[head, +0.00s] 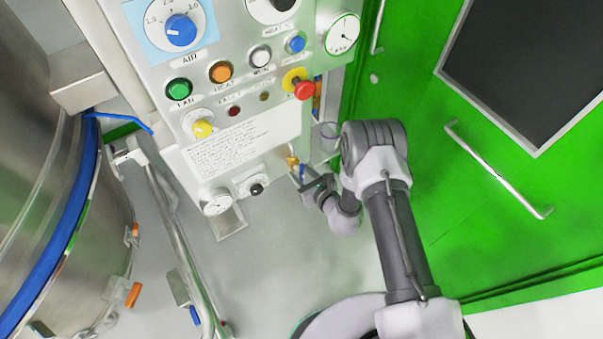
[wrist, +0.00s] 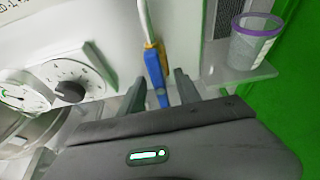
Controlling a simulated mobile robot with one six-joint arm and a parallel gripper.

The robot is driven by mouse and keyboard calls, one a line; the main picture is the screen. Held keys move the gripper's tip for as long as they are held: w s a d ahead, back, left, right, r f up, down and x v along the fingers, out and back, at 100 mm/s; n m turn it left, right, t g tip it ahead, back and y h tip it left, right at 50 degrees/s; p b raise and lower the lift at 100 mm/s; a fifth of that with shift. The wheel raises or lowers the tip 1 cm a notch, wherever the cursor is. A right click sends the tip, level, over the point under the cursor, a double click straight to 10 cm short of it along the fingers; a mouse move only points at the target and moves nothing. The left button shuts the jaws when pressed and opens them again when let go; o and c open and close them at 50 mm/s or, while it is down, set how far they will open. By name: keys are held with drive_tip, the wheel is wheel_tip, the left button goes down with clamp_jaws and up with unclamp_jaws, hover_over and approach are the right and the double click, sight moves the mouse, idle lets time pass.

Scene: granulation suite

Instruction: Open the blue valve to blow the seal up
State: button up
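The blue valve (wrist: 152,66) shows in the wrist view as a blue lever on a yellow brass-like body, below a pale tube. In the head view the blue valve (head: 302,171) is small, at the lower right edge of the control panel, and partly hidden by my gripper. My gripper (wrist: 160,92) is open. Its two fingers stand either side of the lever's lower end, with visible gaps on both sides. In the head view my gripper (head: 312,187) is right beside the valve. Whether the fingers reach past the lever in depth is hard to tell.
The control panel (head: 240,135) carries knobs, buttons and a red stop button (head: 305,90). A small dial knob (wrist: 68,91) is left of my gripper. A purple-rimmed cup (wrist: 252,45) stands on a shelf to the right. A green door (head: 420,200) is right; a steel vessel (head: 100,230) left.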

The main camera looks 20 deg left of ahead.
drive_tip(key=p+v, duration=0.4)
drive_tip(key=v, duration=1.3)
drive_tip(key=shift+d+r+p, duration=0.15)
drive_tip(key=shift+d+p, duration=0.05)
drive_tip(key=shift+p, duration=0.1)
